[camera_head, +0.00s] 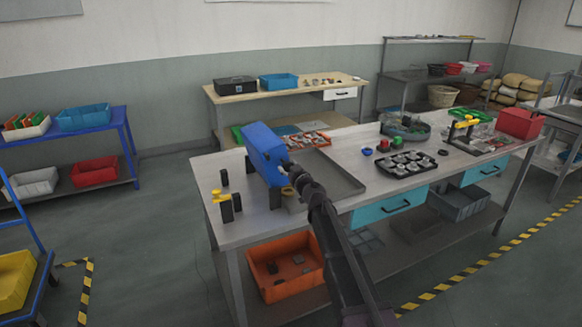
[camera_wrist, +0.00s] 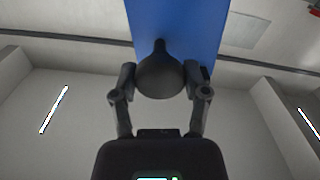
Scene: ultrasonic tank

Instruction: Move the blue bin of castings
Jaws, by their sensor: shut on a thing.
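A large blue box-shaped body (camera_head: 263,153) is at the left part of the steel bench, with dark posts below it. My gripper (camera_head: 287,170) is at its right side. In the wrist view, my gripper (camera_wrist: 165,75) has its fingers on either side of a dark rounded, knob-like thing (camera_wrist: 158,78). Behind it rises a blue panel (camera_wrist: 178,25). I cannot tell whether the knob is fixed to the panel. Blue bins also stand on the left shelf (camera_head: 83,117) and on the wooden back bench (camera_head: 279,81). No castings are clearly visible in them.
The steel bench (camera_head: 229,230) carries a shallow grey tray (camera_head: 340,181), a black tray of round metal parts (camera_head: 407,163) and a red box (camera_head: 520,123). Small black and yellow fixtures (camera_head: 224,203) stand at its left end. An orange bin (camera_head: 286,266) is below.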

